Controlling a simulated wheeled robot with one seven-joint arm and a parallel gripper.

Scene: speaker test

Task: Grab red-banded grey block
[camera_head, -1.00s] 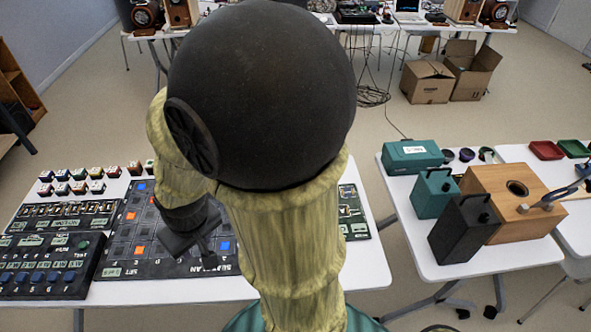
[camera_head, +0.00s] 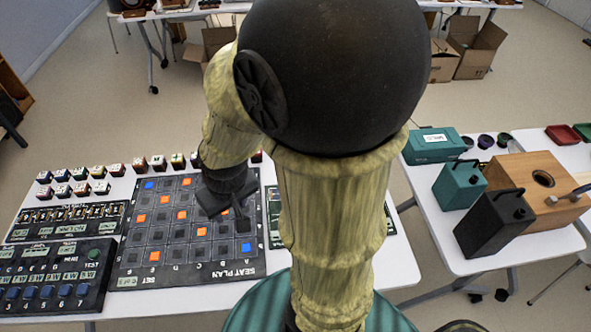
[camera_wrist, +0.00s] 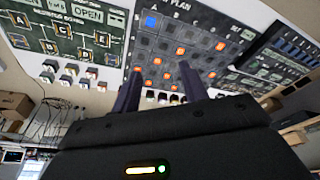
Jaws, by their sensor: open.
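Several small lettered blocks stand in rows along the far side of the left table. One with reddish sides (camera_head: 117,170) is in the back row in the head view; at this size I cannot tell for sure which is the red-banded grey one. The wrist view shows several blocks (camera_wrist: 72,69) left of my fingers and a few small ones beyond the board edge, between my fingers. My gripper (camera_head: 238,213) hangs over the right part of the seat plan board, apart from the blocks. Its two fingers (camera_wrist: 159,90) are spread and empty in the wrist view. My arm may hide blocks.
The black seat plan board (camera_head: 170,255) has orange and blue squares. A button panel (camera_head: 58,278) lies left of it on the white table (camera_head: 200,299). A second table at right bears teal (camera_head: 459,185) and black (camera_head: 494,224) cases and a wooden box (camera_head: 560,205).

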